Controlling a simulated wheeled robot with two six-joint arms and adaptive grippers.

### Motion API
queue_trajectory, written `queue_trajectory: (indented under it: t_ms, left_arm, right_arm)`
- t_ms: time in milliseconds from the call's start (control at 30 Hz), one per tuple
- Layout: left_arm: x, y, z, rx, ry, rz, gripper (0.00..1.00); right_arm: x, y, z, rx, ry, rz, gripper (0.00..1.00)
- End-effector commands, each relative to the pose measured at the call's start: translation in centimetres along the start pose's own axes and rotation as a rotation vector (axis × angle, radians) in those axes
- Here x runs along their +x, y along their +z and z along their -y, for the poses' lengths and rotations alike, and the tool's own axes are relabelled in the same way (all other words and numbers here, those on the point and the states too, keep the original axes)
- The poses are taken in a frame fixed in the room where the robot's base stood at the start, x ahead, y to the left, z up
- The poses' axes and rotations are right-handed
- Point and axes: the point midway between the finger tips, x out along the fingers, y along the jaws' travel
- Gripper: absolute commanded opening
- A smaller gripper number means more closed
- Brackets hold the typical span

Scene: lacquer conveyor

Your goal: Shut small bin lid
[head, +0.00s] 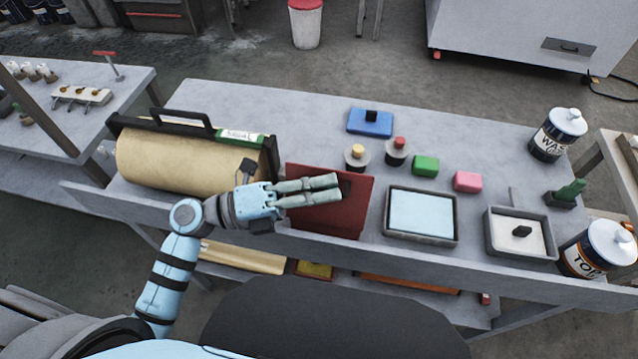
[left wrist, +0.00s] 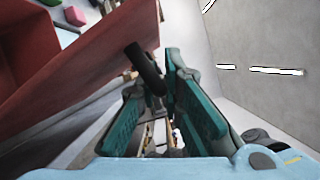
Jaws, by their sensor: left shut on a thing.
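The small bin (head: 325,218) is dark red and sits at the front edge of the bench in the head view. Its lid (left wrist: 110,65) shows in the left wrist view as a red panel tilted at an angle to the darker red bin walls (left wrist: 22,45), with a gap between them. A short black handle (left wrist: 146,68) sticks out from the lid. My left gripper (head: 338,186) reaches over the bin from the left, its fingers shut on the handle, which they partly hide. My right gripper is not in view.
A brown paper roll in a black-handled holder (head: 190,160) stands left of the bin. A blue-topped tray (head: 420,242), a white-filled tray (head: 493,240), colored blocks and stamps lie to the right. Paint cans (head: 585,262) stand at the far right.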

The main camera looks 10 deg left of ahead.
Motion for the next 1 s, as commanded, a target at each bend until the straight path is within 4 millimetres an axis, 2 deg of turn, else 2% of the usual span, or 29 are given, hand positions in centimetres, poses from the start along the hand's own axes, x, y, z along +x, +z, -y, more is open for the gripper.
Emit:
queue_trajectory:
  t_ms: [33,300,867,900,933,1000]
  left_arm:
    - [0.2,0.6,0.7,-0.029,0.012,0.001,0.0]
    - [0.8,1.8,-0.3,-0.152,0.064,-0.002,0.0]
    - [0.9,2.1,-0.9,-0.195,0.082,-0.001,0.0]
    - [0.9,2.1,-0.9,-0.195,0.082,-0.001,0.09]
    - [0.9,2.1,-0.9,-0.195,0.082,-0.001,0.14]
    - [0.9,2.1,-0.9,-0.195,0.082,-0.001,0.17]
  right_arm:
    - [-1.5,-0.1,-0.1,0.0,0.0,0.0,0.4]
    - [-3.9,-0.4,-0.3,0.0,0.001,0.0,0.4]
    - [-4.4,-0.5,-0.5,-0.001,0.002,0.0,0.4]
    - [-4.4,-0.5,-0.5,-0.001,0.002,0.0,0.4]
    - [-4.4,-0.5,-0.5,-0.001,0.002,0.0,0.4]
    - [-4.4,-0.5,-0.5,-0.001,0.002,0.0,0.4]
